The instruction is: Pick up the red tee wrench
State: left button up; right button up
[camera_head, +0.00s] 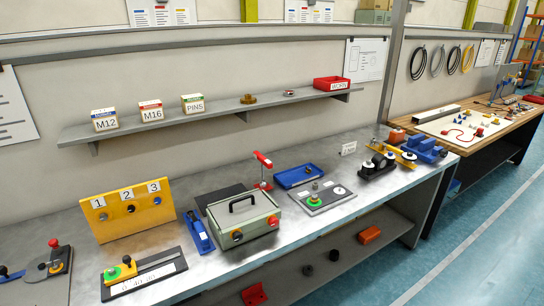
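A red T-shaped tool, which looks like the red tee wrench (263,159), stands upright at the back of the metal workbench (322,223). Its crossbar is at the top and its thin stem goes down behind the grey-green box. How its foot is held is too small to tell. Neither of my grippers shows in the head view.
In front of the wrench is a grey-green box (244,219) with a black handle. A blue tray (297,175) and a grey plate with a green knob (316,198) lie to its right. A yellow numbered panel (129,210) stands left. A shelf (214,119) runs above.

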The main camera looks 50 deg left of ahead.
aim_at(263, 184)
jog(key=i+u, duration=0.65)
jog(key=i, duration=0.25)
jog(key=i+l+u, duration=0.35)
jog(key=i+j, duration=0.1)
